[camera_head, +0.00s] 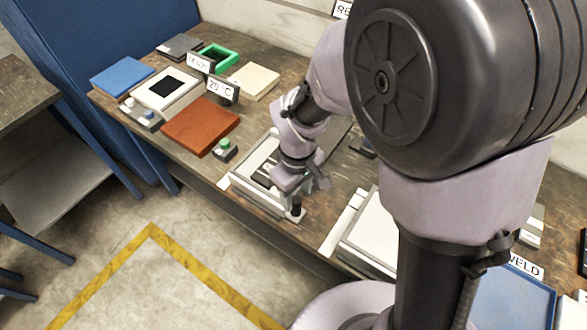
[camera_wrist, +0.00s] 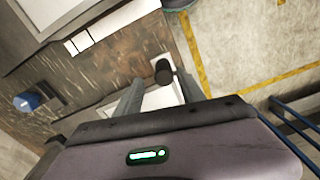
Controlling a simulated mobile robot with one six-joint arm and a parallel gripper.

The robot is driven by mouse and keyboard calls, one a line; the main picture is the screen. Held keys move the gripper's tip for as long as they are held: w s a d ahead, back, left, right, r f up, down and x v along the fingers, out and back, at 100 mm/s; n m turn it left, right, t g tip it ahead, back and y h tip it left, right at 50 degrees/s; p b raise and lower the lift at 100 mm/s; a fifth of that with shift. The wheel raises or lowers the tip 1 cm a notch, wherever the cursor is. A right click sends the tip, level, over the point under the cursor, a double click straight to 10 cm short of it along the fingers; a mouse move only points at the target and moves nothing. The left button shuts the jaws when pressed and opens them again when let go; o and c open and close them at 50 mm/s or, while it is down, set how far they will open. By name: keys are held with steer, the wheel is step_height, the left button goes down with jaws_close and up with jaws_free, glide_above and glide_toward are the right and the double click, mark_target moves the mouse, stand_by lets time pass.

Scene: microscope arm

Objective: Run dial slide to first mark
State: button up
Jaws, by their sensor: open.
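A small upright black knob (camera_head: 296,208) stands at the front right corner of a pale, flat device (camera_head: 243,172) near the bench's front edge. I take it for the dial slide's handle, though the picture does not settle that. My gripper (camera_head: 303,187) is just above and behind the knob, pointing down, and hides part of the device. In the wrist view the two fingers of my gripper (camera_wrist: 160,88) are apart. The black knob (camera_wrist: 163,71) shows between and just beyond their tips, not gripped. Any contact cannot be told.
A second pale panel (camera_head: 370,235) with a white strip stands right of the device. The strip, with dark lines, shows in the wrist view (camera_wrist: 78,43). Left are a red-brown plate (camera_head: 200,126) and a green-button box (camera_head: 224,149). My upper arm blocks the right side.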

mark_target(296, 207)
steer(key=f, duration=0.2)
steer(key=s+f+b, duration=0.1)
steer(key=f, duration=0.1)
steer(key=shift+a+f, duration=0.15)
steer(key=shift+f, duration=0.05)
steer(key=shift+w, duration=0.1)
jaws_close()
steer(key=shift+r, duration=0.1)
stand_by(1.0)
